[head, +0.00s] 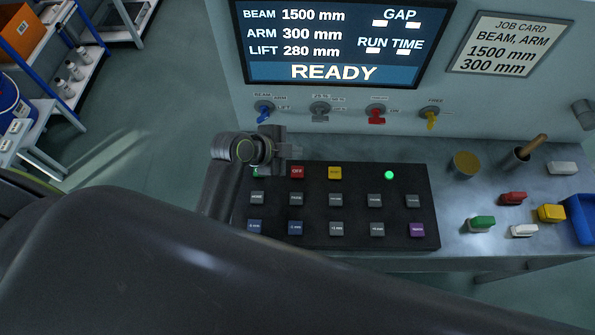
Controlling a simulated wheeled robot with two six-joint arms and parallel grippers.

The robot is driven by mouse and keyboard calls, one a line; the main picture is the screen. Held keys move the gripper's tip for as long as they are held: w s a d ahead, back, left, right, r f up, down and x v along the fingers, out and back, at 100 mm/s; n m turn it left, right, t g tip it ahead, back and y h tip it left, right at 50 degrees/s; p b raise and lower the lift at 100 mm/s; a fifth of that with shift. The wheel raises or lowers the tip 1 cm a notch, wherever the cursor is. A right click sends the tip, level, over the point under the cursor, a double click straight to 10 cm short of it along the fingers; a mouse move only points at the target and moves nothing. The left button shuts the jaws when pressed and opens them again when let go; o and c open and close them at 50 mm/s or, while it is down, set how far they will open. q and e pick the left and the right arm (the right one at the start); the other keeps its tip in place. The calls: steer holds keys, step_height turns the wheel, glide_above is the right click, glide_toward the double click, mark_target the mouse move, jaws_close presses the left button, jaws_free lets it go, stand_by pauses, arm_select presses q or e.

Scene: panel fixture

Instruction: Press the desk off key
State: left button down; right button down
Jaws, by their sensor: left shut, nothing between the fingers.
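The desk keypad (345,210) is a black panel lying on the grey desk below the screen. Its red key (297,172), lettered OFF, is in the top row. A green key (257,172) to its left is partly hidden by my left gripper. A yellow key (335,172) is to its right. My left gripper (284,152) is shut and empty, just above and left of the red key in the picture. I cannot tell its height above the keys. My right gripper is not in view.
A screen (345,40) reads READY. Below it are blue, grey, red (376,115) and yellow switches. A job card (510,45) hangs at right. A round tin (465,165), a cup with a wooden handle (515,160) and several coloured blocks stand right of the keypad. A green light (389,175) glows.

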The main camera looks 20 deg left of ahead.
mark_target(293, 173)
arm_select(q)
step_height(293, 173, down, 7)
steer(key=b, duration=0.5)
steer(key=shift+r, duration=0.2)
steer(key=shift+f+b, duration=0.35)
steer(key=shift+b, duration=0.1)
stand_by(0.5)
stand_by(0.7)
steer(key=shift+f, duration=0.4)
steer(key=shift+f+b, duration=0.4)
steer(key=shift+f, duration=0.05)
stand_by(0.5)
stand_by(0.3)
steer(key=shift+r+p, duration=0.9)
steer(key=shift+p, duration=0.05)
